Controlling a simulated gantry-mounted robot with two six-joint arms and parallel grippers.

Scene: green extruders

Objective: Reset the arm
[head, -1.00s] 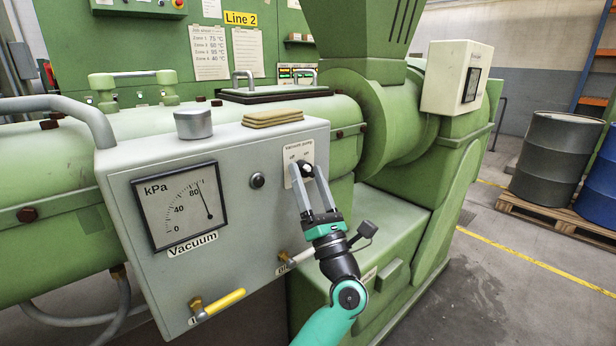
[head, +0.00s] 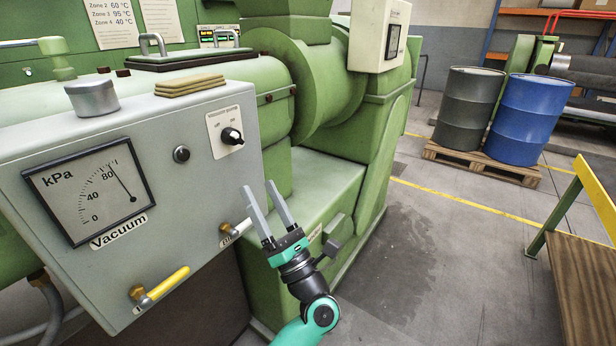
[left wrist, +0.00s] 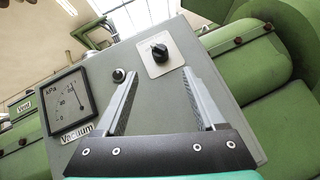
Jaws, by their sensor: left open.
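My left gripper (head: 266,213) is open and empty in the head view, in front of the right part of the grey vacuum box and below its black knob (head: 232,136). The left wrist view shows its two fingers (left wrist: 160,105) spread, with the knob (left wrist: 159,52) beyond and above the gap between them. The fingers are apart from the knob. The vacuum gauge (head: 92,190) has its needle a little past 80 kPa. My right gripper is in neither view.
The grey box (head: 190,215) carries a yellow-handled valve (head: 165,284) and a second valve with a pale handle (head: 237,231). Drums (head: 527,120) stand on a pallet at the right. A yellow-railed wooden bench (head: 585,285) is at the right edge. Floor between is clear.

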